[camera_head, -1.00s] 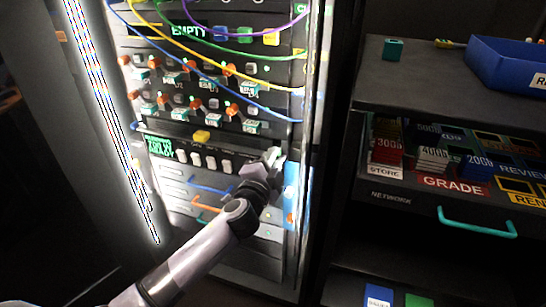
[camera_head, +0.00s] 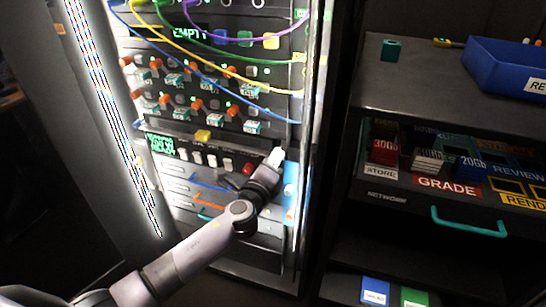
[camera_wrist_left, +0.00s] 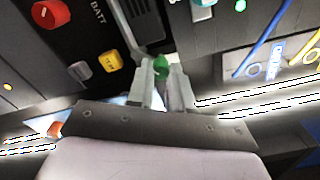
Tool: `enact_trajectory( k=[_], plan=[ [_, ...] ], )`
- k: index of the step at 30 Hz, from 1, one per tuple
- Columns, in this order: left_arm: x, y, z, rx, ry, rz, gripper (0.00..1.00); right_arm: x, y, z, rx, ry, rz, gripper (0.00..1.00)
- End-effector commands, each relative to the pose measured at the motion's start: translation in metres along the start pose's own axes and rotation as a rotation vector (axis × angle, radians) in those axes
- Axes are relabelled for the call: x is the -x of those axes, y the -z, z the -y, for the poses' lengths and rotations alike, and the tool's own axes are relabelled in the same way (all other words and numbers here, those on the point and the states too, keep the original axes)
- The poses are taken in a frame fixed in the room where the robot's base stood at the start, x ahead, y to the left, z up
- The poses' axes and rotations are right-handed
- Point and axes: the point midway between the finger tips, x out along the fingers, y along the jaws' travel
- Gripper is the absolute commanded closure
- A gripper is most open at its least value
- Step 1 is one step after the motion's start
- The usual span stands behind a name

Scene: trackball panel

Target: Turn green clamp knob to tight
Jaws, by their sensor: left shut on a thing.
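The green clamp knob (camera_wrist_left: 161,64) shows in the left wrist view, small and at the tips of my left gripper's fingers. My left gripper (camera_wrist_left: 163,78) is shut on it, with the two pale fingers on either side. In the head view my left gripper (camera_head: 274,160) is at the right edge of the lit rack, by the front rail, and it hides the knob there. The knob's pointer or marking cannot be made out. My right gripper is not in view.
In the wrist view a red knob (camera_wrist_left: 50,13) and a yellow button (camera_wrist_left: 109,62) sit left of the fingers. Blue, yellow, green and purple cables cross the rack above my arm. A shelf with a blue bin (camera_head: 508,68) stands at the right.

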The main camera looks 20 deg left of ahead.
Motion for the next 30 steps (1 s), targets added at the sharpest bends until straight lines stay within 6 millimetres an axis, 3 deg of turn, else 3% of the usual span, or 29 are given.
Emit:
enact_trajectory(
  k=[18, 30],
  plan=[
    [0.0, -0.001, 0.0, -0.565, 0.0, -0.002, 1.0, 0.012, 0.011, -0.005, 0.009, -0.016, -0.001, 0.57],
    [0.0, 0.0, -0.001, -0.783, 0.0, -0.002, 1.0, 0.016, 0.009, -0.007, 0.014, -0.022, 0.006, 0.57]
  ],
)
